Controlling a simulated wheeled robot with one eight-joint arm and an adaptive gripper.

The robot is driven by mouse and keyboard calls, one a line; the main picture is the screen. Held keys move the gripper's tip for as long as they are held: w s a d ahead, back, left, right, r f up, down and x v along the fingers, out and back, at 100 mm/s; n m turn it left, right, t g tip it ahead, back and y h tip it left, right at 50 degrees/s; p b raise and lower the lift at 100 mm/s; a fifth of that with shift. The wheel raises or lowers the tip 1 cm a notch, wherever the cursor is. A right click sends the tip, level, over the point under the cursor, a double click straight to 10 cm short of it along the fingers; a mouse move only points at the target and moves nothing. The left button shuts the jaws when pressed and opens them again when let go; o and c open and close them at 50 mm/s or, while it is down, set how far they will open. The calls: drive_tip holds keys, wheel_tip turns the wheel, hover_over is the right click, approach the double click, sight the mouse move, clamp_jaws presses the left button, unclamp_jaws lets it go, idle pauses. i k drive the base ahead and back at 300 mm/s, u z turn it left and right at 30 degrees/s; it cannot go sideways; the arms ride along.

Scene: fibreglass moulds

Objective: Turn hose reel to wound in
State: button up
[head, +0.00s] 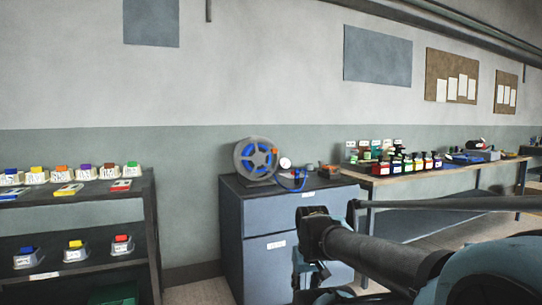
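The hose reel (256,161) stands upright at the left of the top of a grey-blue cabinet (257,218). It has a grey round rim and a blue spoked middle. A blue hose (292,181) lies on the cabinet top to its right, beside a small white round dial (285,163). How much hose is wound on the reel is too small to tell. My gripper (312,278) hangs at the end of my arm, in front of the cabinet and below its top, apart from the reel. Its fingers are dark and partly hidden, so their opening cannot be told.
A dark shelf (75,198) with labelled tubs stands at the left. A wooden-topped bench (440,171) with several coloured bottles (395,162) runs along the wall at the right. A small grey item with an orange part (329,170) sits at the cabinet's right edge. Floor shows between shelf and cabinet.

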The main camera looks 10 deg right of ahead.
sight(253, 155)
drive_tip(key=i, duration=0.95)
drive_tip(key=z, duration=0.05)
